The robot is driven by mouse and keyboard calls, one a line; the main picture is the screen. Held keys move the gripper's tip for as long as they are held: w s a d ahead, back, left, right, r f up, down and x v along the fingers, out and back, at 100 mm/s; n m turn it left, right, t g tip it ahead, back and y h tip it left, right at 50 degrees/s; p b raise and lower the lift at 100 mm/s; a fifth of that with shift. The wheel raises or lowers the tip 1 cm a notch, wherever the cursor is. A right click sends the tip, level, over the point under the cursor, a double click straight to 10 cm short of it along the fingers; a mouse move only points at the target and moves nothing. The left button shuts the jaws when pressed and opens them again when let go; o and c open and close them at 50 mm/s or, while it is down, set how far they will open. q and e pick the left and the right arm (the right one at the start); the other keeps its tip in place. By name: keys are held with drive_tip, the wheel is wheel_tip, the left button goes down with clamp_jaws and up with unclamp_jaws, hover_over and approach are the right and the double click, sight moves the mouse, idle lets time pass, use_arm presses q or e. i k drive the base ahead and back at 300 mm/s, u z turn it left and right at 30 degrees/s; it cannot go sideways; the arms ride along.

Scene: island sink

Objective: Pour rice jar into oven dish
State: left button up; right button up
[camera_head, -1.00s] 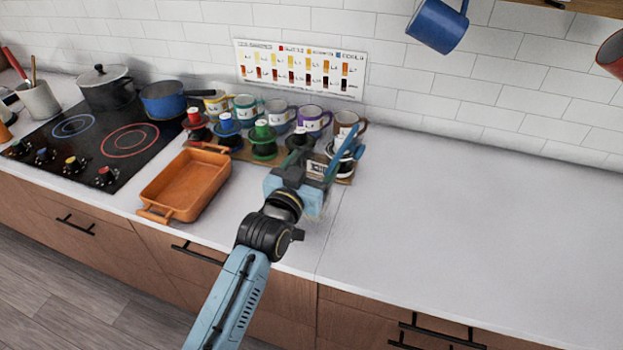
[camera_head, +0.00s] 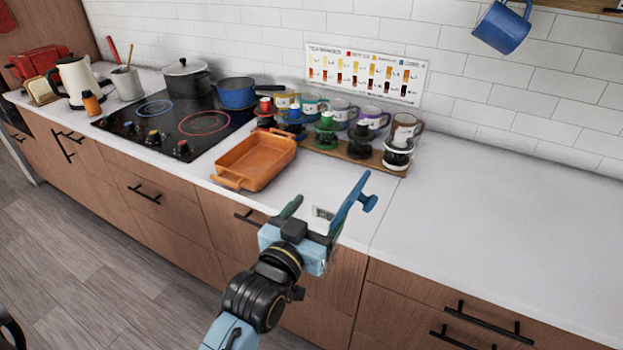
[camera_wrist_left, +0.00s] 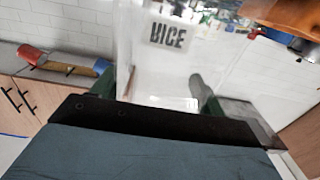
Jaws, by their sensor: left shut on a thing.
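The orange rectangular oven dish (camera_head: 255,162) sits on the white counter right of the cooktop; it looks empty. My left gripper (camera_head: 322,208) is shut on the rice jar, a see-through jar whose small white label (camera_head: 322,213) shows between the fingers. The gripper is in front of the counter edge, to the right of and nearer than the dish, apart from it. In the left wrist view the jar's clear wall and dark lettering (camera_wrist_left: 168,36) show between the fingers. The jar's outline and the rice inside are hard to make out. My right gripper is out of view.
A wooden stand with coloured drippers (camera_head: 326,132) and mugs (camera_head: 373,118) stands behind the dish. A cooktop (camera_head: 175,125) with a blue pan (camera_head: 237,93) and a grey pot (camera_head: 185,80) is to the left. The counter at right (camera_head: 500,205) is clear.

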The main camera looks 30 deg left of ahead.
sight(256, 161)
drive_tip(key=k, duration=0.55)
drive_tip(key=u, duration=2.2)
drive_tip(key=i, duration=1.25)
drive_tip(key=z, duration=2)
